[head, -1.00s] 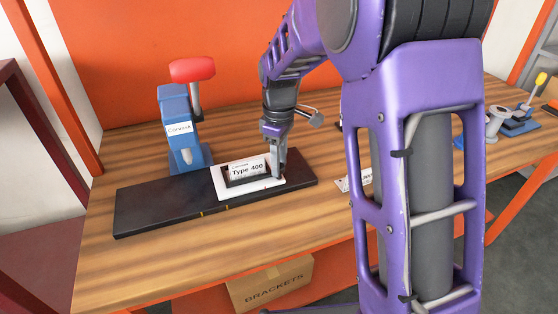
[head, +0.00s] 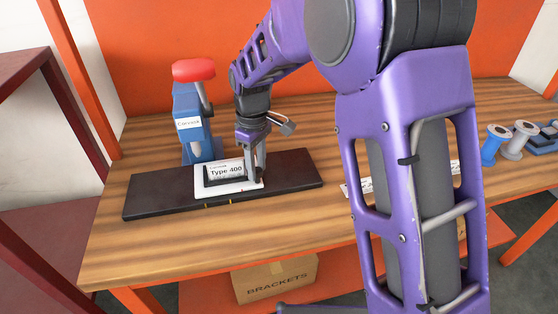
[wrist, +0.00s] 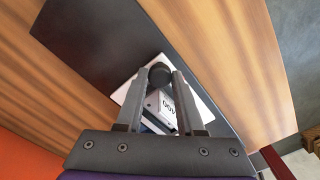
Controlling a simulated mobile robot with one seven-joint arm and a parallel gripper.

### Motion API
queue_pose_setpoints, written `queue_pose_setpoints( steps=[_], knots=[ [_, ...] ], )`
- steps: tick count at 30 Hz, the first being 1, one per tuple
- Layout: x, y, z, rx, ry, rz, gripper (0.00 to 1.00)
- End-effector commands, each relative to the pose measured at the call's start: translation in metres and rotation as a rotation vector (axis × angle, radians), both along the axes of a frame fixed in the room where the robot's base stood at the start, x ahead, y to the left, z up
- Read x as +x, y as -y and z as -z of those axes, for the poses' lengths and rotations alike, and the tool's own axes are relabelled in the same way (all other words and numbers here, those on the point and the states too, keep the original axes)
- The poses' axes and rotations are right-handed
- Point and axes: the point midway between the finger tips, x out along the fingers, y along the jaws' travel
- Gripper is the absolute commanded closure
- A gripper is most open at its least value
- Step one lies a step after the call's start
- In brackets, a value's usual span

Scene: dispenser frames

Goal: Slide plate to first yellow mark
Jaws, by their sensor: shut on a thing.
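The white plate (head: 200,192) lies on the black track board (head: 295,177) and carries a dark frame with a "Type 400" label (head: 227,171). Two small yellow marks show on the board's front edge, a left one (head: 206,206) and a right one (head: 231,201). A small red mark on the plate's front edge is slightly right of the right yellow mark. My gripper (head: 255,181) is at the plate's right end. In the wrist view its fingers (wrist: 160,80) are shut on the plate's round black knob (wrist: 160,74).
A blue dispenser (head: 193,130) with a red-topped lever (head: 193,70) and a "Conceal" label stands behind the board, behind the plate's left part. Bare board lies left and right of the plate. Spools (head: 515,140) stand at the table's right.

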Motion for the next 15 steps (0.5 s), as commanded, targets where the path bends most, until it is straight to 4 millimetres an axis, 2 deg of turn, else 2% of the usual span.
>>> queue_pose_setpoints(
  steps=[1,4,15],
  knots=[
    [-0.002,-0.014,-0.003,0.006,0.007,-0.006,1.0],
    [-0.006,-0.026,-0.003,0.006,0.008,-0.004,1.0],
    [-0.007,-0.03,-0.003,0.005,0.007,0.001,1.0]
  ],
)
